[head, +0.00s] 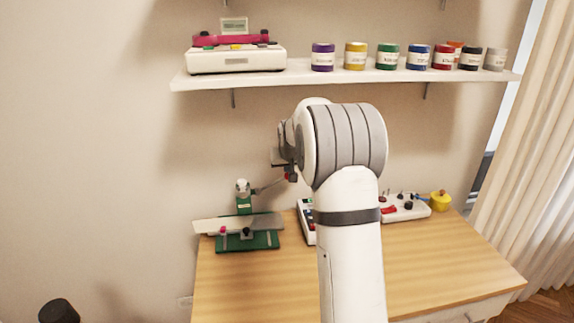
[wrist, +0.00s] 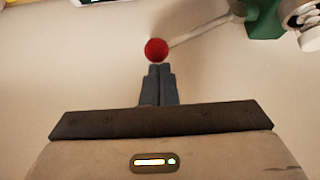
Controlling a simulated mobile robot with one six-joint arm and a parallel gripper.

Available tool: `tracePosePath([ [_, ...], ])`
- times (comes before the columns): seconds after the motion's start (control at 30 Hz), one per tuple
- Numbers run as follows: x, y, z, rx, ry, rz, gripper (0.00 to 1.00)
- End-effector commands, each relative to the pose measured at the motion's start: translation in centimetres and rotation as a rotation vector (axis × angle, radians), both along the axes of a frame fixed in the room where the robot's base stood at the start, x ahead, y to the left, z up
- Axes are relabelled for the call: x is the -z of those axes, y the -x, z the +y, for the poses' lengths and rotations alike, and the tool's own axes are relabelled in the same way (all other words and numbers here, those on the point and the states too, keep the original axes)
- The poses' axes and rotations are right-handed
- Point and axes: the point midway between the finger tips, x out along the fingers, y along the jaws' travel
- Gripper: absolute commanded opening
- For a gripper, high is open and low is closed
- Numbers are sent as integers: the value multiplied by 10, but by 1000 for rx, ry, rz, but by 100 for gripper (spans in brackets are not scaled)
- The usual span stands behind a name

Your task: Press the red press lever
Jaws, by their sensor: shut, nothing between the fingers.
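The press is a green and white device with a green post (head: 244,203) on a green base (head: 262,241), at the left of the wooden table. Its lever is a thin rod with a red ball knob; the red knob (wrist: 156,49) shows in the wrist view and, small, in the head view (head: 288,177). The rod (wrist: 200,32) runs from the knob to the press at upper right of the wrist view. My gripper (wrist: 159,66) is shut and empty, its fingertips right at the knob. I cannot tell whether they touch it.
A white board (head: 238,223) lies over the press base. A white control box (head: 307,221) and another with red and black controls (head: 404,208) stand behind my arm, near a yellow pot (head: 440,201). A shelf (head: 340,76) with several jars runs above. The table's right front is clear.

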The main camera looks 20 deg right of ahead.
Motion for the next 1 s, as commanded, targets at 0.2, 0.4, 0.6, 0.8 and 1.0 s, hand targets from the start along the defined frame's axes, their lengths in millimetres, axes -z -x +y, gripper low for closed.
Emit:
tracePosePath([
  [0.2,2,0,-1,0,0,0,0],
  [0.4,27,4,-16,2,-1,1,0],
  [0.6,51,7,-28,0,0,0,0],
  [0.8,57,7,-31,-1,-1,2,0],
  [1.0,58,8,-31,-1,-1,6,0],
])
